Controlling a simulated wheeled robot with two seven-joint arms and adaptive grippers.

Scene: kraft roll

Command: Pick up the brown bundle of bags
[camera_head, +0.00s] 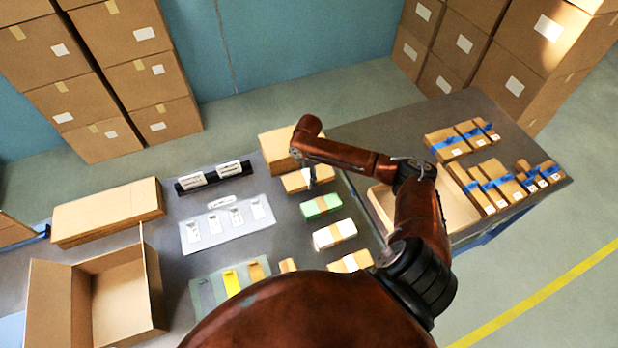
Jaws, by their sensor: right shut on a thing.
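The brown bundle of bags (295,182) is at the back of the row of bundles on the dark table, in front of a brown box-like stack. My right arm reaches over the table from the lower right and bends back to the left. My right gripper (311,181) points down at the brown bundle and is shut on it. The fingers look small and are partly hidden by my arm. I cannot tell whether the bundle is clear of the table. My left gripper is not in view.
A green bundle (321,205) and a white bundle (334,234) lie in front of the brown one. An open carton (461,203) is to the right, partly behind my arm. Another open box (101,299) stands at lower left. A grey tray (250,228) is left of the bundles.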

